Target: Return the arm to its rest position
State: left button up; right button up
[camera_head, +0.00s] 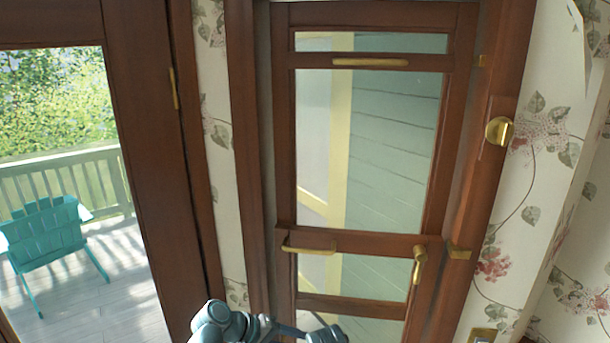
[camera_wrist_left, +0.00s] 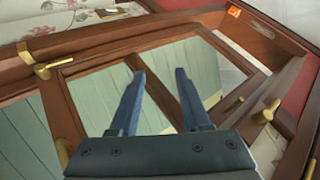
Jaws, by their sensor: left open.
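My left gripper (camera_wrist_left: 160,76) shows in the left wrist view. Its two blue-grey fingers are apart, with nothing between them. Behind them is a brown wooden door with glass panes (camera_wrist_left: 95,85); the fingers look clear of it, but the gap is hard to judge. In the head view a blue-grey part of my arm (camera_head: 222,325) shows at the bottom edge, low in front of the same glazed door (camera_head: 345,244). The fingertips cannot be made out there. My right gripper is in neither view.
The door has a brass lever handle (camera_head: 419,264), a lower brass bar (camera_head: 309,249) and an upper brass bar (camera_head: 370,62). A round brass knob (camera_head: 498,131) is on the right frame. Floral wallpaper flanks it. Left, through glass, a teal chair (camera_head: 45,238) stands on a deck.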

pick_arm(q)
jog(key=s+a+f+m+g+y+b, duration=0.1)
jog(key=s+f+m+y+b, duration=0.2)
jog(key=f, duration=0.8)
jog(key=s+a+f+m+g+y+b, duration=0.2)
jog(key=s+f+m+y+b, duration=0.2)
jog(key=s+f+y+b, duration=0.4)
notch_tip(320, 180, down, 5)
jog(key=shift+s+a+r+g+b, duration=0.2)
jog(key=shift+s+g+b, duration=0.1)
jog(key=shift+b, duration=0.4)
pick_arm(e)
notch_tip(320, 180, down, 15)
pick_arm(q)
jog(key=shift+d, duration=0.1)
